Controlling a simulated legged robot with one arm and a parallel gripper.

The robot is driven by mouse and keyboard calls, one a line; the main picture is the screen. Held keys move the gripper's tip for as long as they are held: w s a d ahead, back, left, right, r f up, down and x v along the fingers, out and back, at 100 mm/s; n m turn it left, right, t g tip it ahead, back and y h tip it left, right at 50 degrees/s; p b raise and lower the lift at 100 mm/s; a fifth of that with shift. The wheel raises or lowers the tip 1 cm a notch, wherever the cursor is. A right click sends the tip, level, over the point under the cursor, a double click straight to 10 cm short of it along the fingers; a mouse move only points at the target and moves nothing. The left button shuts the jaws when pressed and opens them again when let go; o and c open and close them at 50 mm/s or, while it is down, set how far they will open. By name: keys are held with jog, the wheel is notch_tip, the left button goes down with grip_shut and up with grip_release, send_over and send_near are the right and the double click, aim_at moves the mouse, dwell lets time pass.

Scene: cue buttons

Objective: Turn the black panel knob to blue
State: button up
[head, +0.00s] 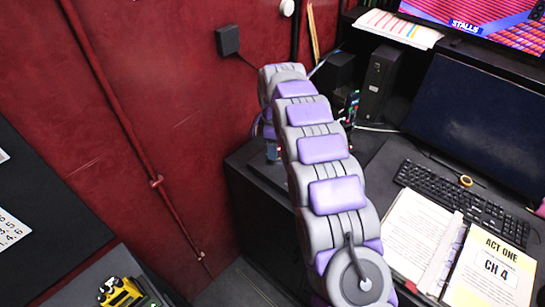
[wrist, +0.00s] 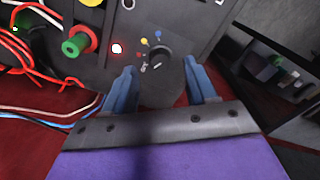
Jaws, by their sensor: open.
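The black panel knob (wrist: 161,57) is a round dark dial on the black panel (wrist: 185,18) in the wrist view. Small coloured marks sit around its left and upper side: the blue mark (wrist: 158,35) above it, the yellow mark (wrist: 144,41) at its upper left and a red mark (wrist: 139,55) at its left. A pale mark shows at its lower left; the exact pointer direction is too small to tell. My gripper (wrist: 160,67) is open, with one blue finger on each side of the knob. Whether the fingers touch it I cannot tell. In the head view, my arm hides the knob.
In the head view, a desk holds a keyboard (head: 466,196) and an open binder (head: 425,235) right of my arm. A red wall (head: 150,110) stands left.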

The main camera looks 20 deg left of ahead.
jog(key=f, duration=0.2)
jog(key=a+f, duration=0.1)
jog(key=f, duration=0.1)
jog(key=shift+b, duration=0.3)
jog(key=shift+s+a+f, duration=0.1)
jog(key=shift+a+f, duration=0.25)
jog(key=shift+f, duration=0.1)
jog(key=shift+d+r, duration=0.2)
jog(key=shift+d, duration=0.45)
jog(key=shift+c, duration=0.8)
jog(key=shift+a, duration=0.4)
jog(key=c, duration=0.9)
